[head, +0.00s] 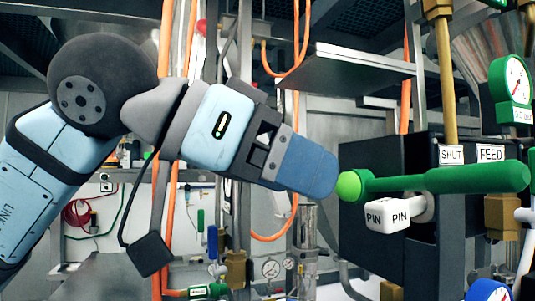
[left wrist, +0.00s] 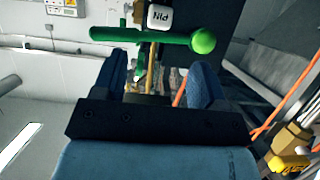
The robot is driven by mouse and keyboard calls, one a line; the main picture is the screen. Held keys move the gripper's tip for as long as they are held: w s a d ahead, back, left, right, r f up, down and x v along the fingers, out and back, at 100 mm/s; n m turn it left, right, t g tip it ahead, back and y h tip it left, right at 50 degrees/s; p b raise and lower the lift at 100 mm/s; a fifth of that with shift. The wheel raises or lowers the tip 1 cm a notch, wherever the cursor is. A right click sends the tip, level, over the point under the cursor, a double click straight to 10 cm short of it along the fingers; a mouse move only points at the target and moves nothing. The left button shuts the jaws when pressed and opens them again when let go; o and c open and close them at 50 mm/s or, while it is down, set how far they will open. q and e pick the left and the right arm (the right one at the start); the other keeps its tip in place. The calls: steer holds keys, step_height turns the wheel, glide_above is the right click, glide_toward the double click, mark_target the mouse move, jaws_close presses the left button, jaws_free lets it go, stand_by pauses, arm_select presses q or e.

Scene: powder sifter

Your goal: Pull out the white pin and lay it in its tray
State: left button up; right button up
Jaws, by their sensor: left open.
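The white pin (head: 388,216) has a block-shaped head marked PIN and sits at the front of a dark box, just below a green lever (head: 450,180) with a ball end. It also shows at the top of the left wrist view (left wrist: 160,17), beyond the lever (left wrist: 145,36). My left gripper (head: 318,172) is left of the lever's ball in the head view. In the left wrist view its blue fingers (left wrist: 160,85) are apart, with nothing held between them. The pin's shaft is mostly hidden. I cannot make out a tray for the pin with certainty. My right gripper is not in view.
The dark box (head: 365,170) carries SHUT and FEED labels (head: 490,153). A grey metal shelf (head: 350,80) juts out above it. Orange hoses, pipes and gauges (head: 270,268) crowd the background. A green-rimmed gauge (head: 513,80) is at the right.

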mark_target(373, 212)
arm_select(q)
steer(key=p+x, duration=0.2)
steer(key=x, duration=0.9)
steer(key=shift+d, duration=0.2)
steer(key=c, duration=1.1)
steer(key=shift+o, duration=0.2)
steer(key=shift+a, duration=0.3)
steer(key=shift+s+a+b, duration=0.15)
steer(key=shift+a+b, duration=0.15)
steer(key=shift+b, duration=0.05)
steer(key=shift+s+a+b, duration=0.2)
steer(key=shift+a+b, duration=0.2)
steer(key=shift+a, duration=0.2)
steer(key=shift+s+a+b, duration=0.25)
steer(key=shift+a+b, duration=0.1)
steer(key=shift+a, duration=0.2)
steer(key=shift+s+a, duration=0.15)
steer(key=shift+a, duration=0.25)
